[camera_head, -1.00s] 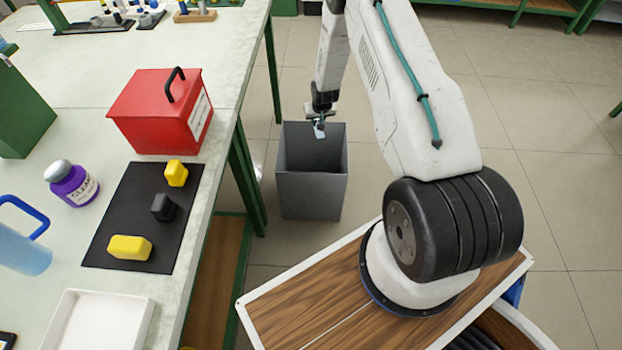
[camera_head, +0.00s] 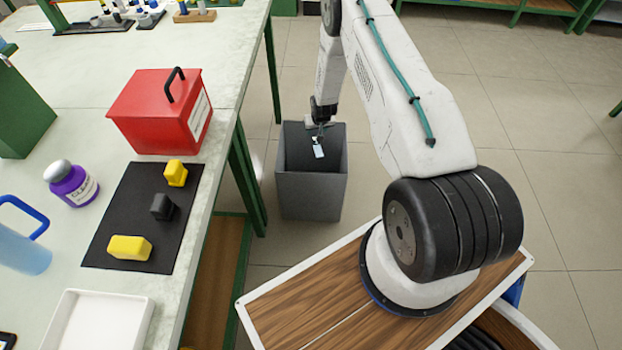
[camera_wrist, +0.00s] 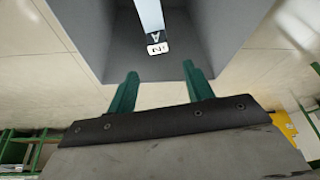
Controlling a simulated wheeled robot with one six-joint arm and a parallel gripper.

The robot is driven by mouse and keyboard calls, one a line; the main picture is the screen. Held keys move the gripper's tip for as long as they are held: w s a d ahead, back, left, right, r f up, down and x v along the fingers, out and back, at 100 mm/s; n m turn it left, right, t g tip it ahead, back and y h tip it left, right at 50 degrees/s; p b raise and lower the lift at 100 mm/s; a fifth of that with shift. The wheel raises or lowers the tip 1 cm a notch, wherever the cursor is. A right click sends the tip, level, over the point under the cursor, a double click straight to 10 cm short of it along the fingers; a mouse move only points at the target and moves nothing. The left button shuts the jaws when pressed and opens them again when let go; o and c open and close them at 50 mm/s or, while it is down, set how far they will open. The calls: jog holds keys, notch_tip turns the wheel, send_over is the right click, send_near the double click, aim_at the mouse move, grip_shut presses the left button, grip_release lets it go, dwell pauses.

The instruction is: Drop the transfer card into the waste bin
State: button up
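The grey waste bin (camera_head: 311,197) stands on the floor beside the bench, its open top facing up. My gripper (camera_head: 318,134) is over the bin opening. In the wrist view my gripper (camera_wrist: 160,78) has its two green fingers spread apart with nothing between them. The transfer card (camera_head: 318,151) is a small pale card showing below the fingertips, within the bin's walls. In the wrist view the card (camera_wrist: 149,14) is a light blue strip with dark and white lettered labels near it, beyond the fingers. I cannot tell whether it is falling or resting.
The bench (camera_head: 222,130) on the left holds a red box (camera_head: 150,120), a black mat (camera_head: 138,222) with yellow and black blocks, a purple bottle (camera_head: 72,185) and a white tray (camera_head: 100,322). The tiled floor right of the bin is clear.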

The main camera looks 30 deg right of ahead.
jog(key=v, duration=0.7)
jog(key=shift+s+r, duration=0.2)
jog(key=shift+r, duration=0.15)
jog(key=shift+a, duration=0.1)
